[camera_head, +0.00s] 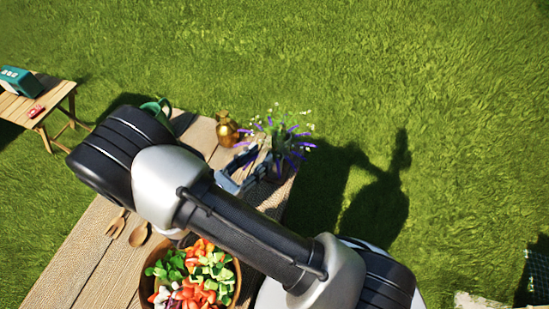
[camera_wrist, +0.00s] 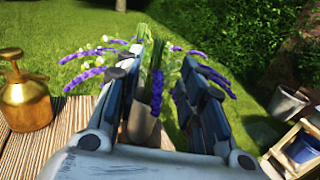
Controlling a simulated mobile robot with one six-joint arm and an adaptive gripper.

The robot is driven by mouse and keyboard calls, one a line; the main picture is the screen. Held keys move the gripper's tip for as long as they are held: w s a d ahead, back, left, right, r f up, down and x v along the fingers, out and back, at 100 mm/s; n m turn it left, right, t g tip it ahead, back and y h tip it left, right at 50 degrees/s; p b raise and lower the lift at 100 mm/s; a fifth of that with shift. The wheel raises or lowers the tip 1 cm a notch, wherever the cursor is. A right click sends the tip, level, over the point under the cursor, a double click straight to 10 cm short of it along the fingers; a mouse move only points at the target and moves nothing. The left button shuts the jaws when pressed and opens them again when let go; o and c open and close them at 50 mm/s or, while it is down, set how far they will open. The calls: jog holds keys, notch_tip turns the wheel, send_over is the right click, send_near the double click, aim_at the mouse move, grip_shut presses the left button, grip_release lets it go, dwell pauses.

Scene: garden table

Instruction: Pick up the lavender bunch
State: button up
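The lavender bunch (camera_head: 286,138) has purple spikes, small white flowers and green stems. It is at the far end of the wooden table in the head view. In the wrist view the lavender bunch (camera_wrist: 156,88) shows between and beyond my fingers, with purple spikes spreading out on both sides. My gripper (camera_head: 250,172) is next to the bunch in the head view. In the wrist view my gripper (camera_wrist: 163,65) has its two fingers apart, one on each side of the stems, with a visible gap. A grey-brown piece low between the fingers is partly hidden.
A brass sprayer (camera_head: 227,129) stands close left of the bunch; it also shows in the wrist view (camera_wrist: 25,98). A bowl of chopped vegetables (camera_head: 233,287), wooden cutlery (camera_head: 138,235) and a green can (camera_head: 157,108) are on the table (camera_head: 78,262). Grass lies beyond.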

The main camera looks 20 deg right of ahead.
aim_at(273, 143)
jog(key=b+x, duration=0.1)
jog(key=x, duration=0.6)
jog(key=shift+w+d+b, duration=0.15)
jog(key=shift+w+b, duration=0.2)
jog(key=shift+r, duration=0.1)
grip_shut()
